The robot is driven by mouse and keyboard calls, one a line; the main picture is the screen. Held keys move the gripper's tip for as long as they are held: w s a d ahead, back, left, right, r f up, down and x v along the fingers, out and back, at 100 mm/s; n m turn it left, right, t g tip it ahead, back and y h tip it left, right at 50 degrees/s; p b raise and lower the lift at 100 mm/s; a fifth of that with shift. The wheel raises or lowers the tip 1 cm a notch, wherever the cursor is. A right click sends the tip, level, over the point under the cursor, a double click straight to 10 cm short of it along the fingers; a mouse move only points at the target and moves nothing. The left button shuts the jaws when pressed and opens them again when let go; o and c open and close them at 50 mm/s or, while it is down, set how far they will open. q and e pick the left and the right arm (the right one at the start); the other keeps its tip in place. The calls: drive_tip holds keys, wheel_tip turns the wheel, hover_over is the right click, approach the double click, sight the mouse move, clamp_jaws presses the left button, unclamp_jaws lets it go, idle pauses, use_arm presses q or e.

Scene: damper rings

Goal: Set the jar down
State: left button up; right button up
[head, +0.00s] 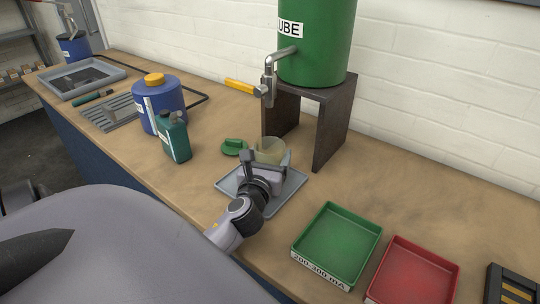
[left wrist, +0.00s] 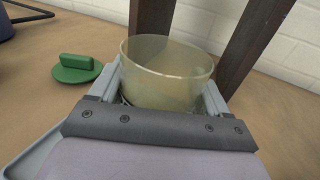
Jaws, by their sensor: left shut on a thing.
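The jar (head: 270,150) is a clear, yellowish open cup. It stands upright over the grey drip tray (head: 293,190), in front of the dark stand under the green drum. My left gripper (head: 264,163) is shut around it. In the left wrist view the jar (left wrist: 167,75) sits between the two fingers of my left gripper (left wrist: 165,92). Its base is hidden by the gripper, so I cannot tell whether it touches the tray. A green lid with a handle (head: 235,147) lies on the bench to the left; it also shows in the left wrist view (left wrist: 78,68). My right gripper is not in view.
The green drum (head: 320,50) with a yellow-handled tap (head: 268,85) stands on the dark stand (head: 335,125). A green bin (head: 338,243) and a red bin (head: 415,273) are at the right. A teal bottle (head: 175,138) and blue container (head: 160,100) stand left.

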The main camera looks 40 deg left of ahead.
use_arm(q)
drive_tip(key=shift+f, duration=0.25)
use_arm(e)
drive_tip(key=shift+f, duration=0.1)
use_arm(q)
drive_tip(key=o, duration=1)
drive_tip(key=shift+r, duration=0.1)
